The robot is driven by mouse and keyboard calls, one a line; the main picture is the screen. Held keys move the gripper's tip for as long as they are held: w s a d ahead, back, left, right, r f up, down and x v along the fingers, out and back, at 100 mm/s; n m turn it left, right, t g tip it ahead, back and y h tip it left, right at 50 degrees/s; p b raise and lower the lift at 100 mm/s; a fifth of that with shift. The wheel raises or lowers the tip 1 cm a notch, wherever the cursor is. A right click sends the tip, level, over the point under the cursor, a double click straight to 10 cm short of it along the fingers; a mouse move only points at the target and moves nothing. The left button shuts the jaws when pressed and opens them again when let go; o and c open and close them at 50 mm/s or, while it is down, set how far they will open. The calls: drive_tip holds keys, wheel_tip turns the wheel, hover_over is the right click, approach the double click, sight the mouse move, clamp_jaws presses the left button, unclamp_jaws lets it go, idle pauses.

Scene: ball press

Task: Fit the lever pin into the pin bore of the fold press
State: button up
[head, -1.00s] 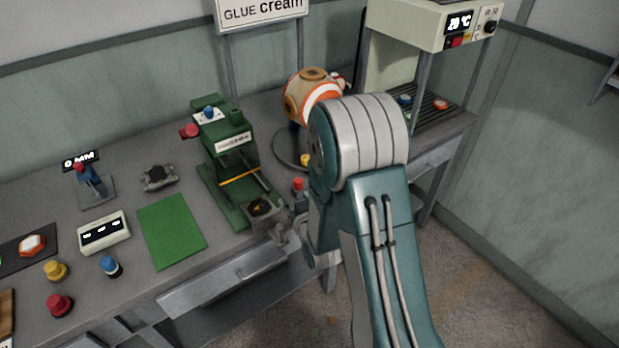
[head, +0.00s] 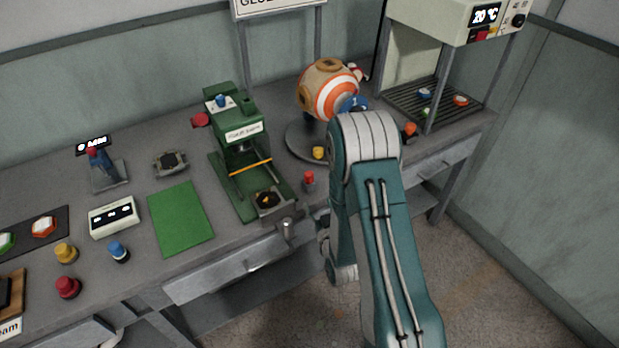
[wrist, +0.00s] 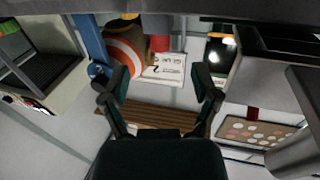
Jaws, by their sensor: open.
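The green fold press (head: 238,135) stands upright on the bench, left of my arm in the head view. It has a blue knob on top, a red knob at its left side and an orange bar across its front. I cannot make out the pin bore. A small red-topped piece (head: 308,181) stands on the bench right of the press; I cannot tell whether it is the lever pin. My gripper (wrist: 160,84) is open in the wrist view, with nothing held between its fingers. In the head view my arm hides the gripper.
An orange-and-white ball (head: 328,92) sits on a round stand right of the press. A heater with a slatted shelf (head: 440,99) stands at the back right. A green mat (head: 180,218), a white display box (head: 114,216) and coloured knobs occupy the left side of the bench.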

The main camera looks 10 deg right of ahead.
sight(310, 181)
drive_tip(key=w, duration=0.4)
drive_tip(key=shift+w, duration=0.1)
drive_tip(key=shift+w+a+r, duration=0.2)
drive_tip(key=shift+w+a, duration=0.2)
drive_tip(key=shift+w, duration=0.2)
drive_tip(key=w, duration=0.3)
drive_tip(key=shift+w+d+r, duration=0.15)
drive_tip(key=shift+w+r, duration=0.15)
drive_tip(key=shift+w+d, duration=0.15)
drive_tip(key=shift+w, duration=0.3)
drive_tip(key=shift+c, duration=0.3)
drive_tip(key=shift+a, duration=0.2)
clamp_jaws()
